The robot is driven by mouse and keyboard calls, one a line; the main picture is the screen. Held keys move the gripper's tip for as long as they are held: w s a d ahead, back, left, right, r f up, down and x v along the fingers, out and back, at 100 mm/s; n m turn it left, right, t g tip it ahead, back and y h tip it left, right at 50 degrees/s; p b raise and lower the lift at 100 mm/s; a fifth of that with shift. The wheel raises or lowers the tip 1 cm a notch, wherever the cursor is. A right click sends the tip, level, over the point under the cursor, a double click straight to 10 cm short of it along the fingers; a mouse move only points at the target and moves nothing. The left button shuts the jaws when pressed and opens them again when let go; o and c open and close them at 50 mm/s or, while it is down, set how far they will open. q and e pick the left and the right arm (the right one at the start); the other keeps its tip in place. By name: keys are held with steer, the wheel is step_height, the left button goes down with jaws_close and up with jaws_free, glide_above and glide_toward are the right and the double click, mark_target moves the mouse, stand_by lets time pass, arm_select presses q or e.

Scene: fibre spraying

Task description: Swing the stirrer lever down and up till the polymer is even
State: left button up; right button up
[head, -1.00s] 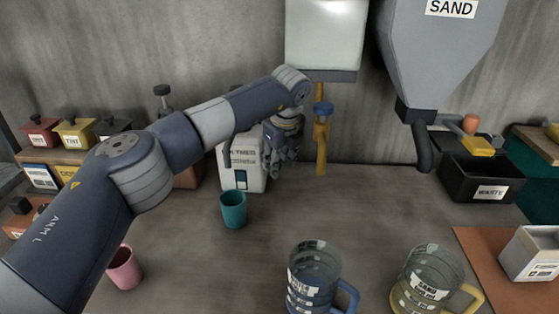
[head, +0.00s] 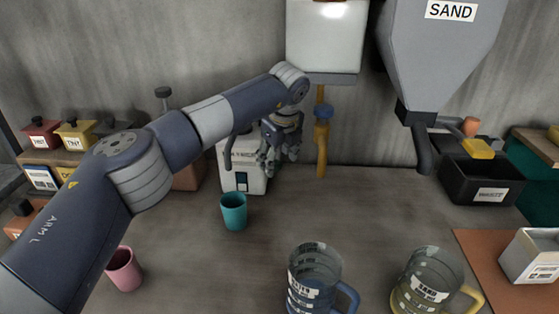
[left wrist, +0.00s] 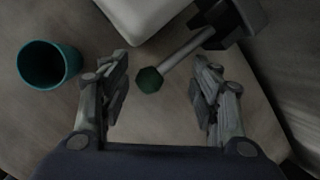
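The stirrer lever shows in the left wrist view as a pale metal rod (left wrist: 188,52) with a dark green knob (left wrist: 150,80) at its end. The rod runs from a dark bracket beside a white machine (left wrist: 145,12). That machine appears to be the labelled white box (head: 243,165) on the bench in the head view. My left gripper (head: 279,165) is beside the box's right side. In the left wrist view its fingers (left wrist: 163,77) are spread apart, with the knob between them and clear space on both sides. The polymer is hidden. My right gripper is not in view.
A teal cup (head: 234,212) stands in front of the box, and a pink cup (head: 123,270) is nearer. Two clear jugs (head: 314,275) (head: 427,280) stand at the front right. A yellow pipe with a blue valve (head: 322,140) hangs right of my gripper. The middle bench is fairly clear.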

arm_select(q)
steer(key=shift+f, duration=0.15)
steer(key=v, duration=1.2)
